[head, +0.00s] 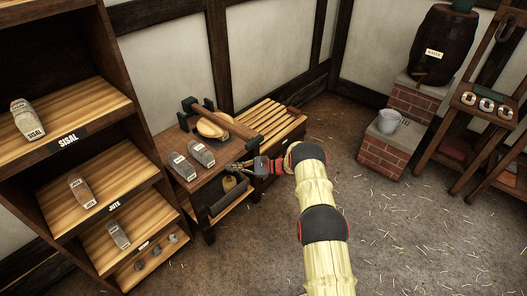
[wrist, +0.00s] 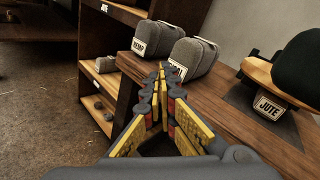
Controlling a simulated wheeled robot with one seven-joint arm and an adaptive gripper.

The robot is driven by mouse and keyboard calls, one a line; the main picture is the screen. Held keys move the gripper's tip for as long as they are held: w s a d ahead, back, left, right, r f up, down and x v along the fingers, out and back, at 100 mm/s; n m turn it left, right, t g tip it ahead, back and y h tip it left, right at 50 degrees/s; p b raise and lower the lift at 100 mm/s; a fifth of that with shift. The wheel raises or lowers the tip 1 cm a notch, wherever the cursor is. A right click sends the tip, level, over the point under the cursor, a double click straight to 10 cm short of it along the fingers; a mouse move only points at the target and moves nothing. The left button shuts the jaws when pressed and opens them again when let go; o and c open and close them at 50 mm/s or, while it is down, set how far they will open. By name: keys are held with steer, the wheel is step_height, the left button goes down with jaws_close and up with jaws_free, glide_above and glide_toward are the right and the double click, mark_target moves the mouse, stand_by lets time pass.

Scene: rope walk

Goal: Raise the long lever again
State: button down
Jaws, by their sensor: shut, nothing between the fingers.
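A long wooden bar (head: 230,122), which looks like the long lever, runs across the top of a low wooden bench (head: 160,139). Dark fittings sit at its far left end. It passes over a pale rounded wooden piece (head: 211,128); whether it touches is unclear. My gripper (head: 230,167) is shut and empty beside the bench, on the near side of the bar, pointing left. In the wrist view my gripper's fingertips (wrist: 163,68) meet in front of two grey bundles. A dark rounded part (wrist: 300,66) over an orange wooden piece (wrist: 259,72) is at right, apart from the fingers.
Two grey labelled bundles (head: 202,153) lie on the bench, close to my gripper. A slatted wooden top (head: 268,118) adjoins it. A shelf unit with sisal and jute labels (head: 68,140) stands at left. A barrel (head: 440,45) on bricks is at back right.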

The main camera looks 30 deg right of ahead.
steer(key=s+d+f+m+t+h+b, duration=0.1)
steer(key=d+f+m+t, duration=0.35)
steer(key=f, duration=0.35)
steer(key=s+d+f+m+t+h, duration=0.1)
steer(key=d+f+m+t, duration=0.2)
steer(key=d+f, duration=0.35)
steer(key=s+d+r+m+t+h, duration=0.3)
steer(key=d+r+m+t, duration=0.1)
steer(key=d+t, duration=0.5)
steer(key=shift+r+m+h, duration=0.35)
steer(key=shift+r+h, duration=0.05)
steer(key=shift+r, duration=0.5)
steer(key=s+r+x, duration=0.1)
steer(key=r+x, duration=0.1)
steer(key=x, duration=1.1)
steer(key=shift+s+d, duration=0.4)
